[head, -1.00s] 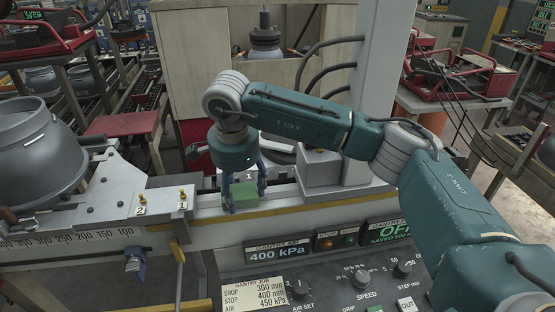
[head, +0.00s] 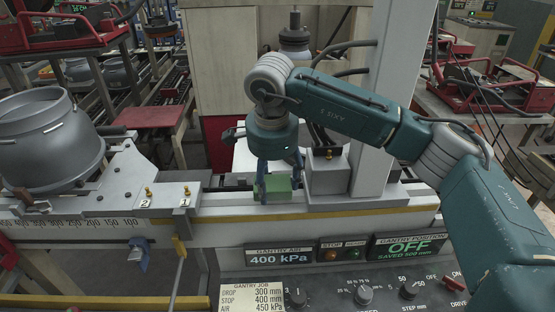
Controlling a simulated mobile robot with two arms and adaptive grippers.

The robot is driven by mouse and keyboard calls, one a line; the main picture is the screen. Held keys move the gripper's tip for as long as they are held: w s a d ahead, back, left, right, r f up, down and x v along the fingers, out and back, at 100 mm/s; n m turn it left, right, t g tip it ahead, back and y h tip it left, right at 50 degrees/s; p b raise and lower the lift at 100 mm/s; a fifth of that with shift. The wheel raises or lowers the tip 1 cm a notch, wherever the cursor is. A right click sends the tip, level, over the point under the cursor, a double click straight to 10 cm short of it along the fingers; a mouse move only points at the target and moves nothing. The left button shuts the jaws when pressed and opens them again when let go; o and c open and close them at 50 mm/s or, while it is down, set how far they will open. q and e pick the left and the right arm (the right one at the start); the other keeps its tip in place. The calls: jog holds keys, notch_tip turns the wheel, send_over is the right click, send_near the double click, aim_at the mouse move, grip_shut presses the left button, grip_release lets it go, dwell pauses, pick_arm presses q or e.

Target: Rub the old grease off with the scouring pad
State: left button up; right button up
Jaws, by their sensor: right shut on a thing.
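My right gripper (head: 278,184) reaches down from the right-hand arm. It is shut on a green scouring pad (head: 277,190), with a dark finger on each side of it. The pad is low over the pale rail (head: 220,206) of the bench, just left of a grey block (head: 327,172) at the column's foot. It looks to be on or very near the rail; I cannot tell whether it touches. I cannot make out the old grease; the pad and fingers cover part of the surface. My left gripper is not in view.
The column (head: 385,90) stands close right of the pad. A grey plate with brass pins (head: 140,185) and a large metal vessel (head: 50,140) are at left. A control panel (head: 350,285) with knobs lies in front. Bare rail lies between plate and pad.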

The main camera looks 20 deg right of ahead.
jog(key=shift+a+r+p, duration=0.2)
jog(key=shift+r, duration=0.35)
jog(key=shift+a+r+p, duration=0.15)
jog(key=shift+a+r, duration=0.05)
jog(key=shift+r, duration=0.7)
jog(key=shift+d+r+p, duration=0.25)
jog(key=shift+r+p, duration=0.45)
jog(key=shift+r, duration=0.3)
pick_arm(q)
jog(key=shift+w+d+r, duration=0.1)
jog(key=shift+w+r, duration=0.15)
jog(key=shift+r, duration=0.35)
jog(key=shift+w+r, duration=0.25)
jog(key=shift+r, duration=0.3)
pick_arm(e)
jog(key=shift+a+r, duration=0.1)
jog(key=shift+r, duration=0.05)
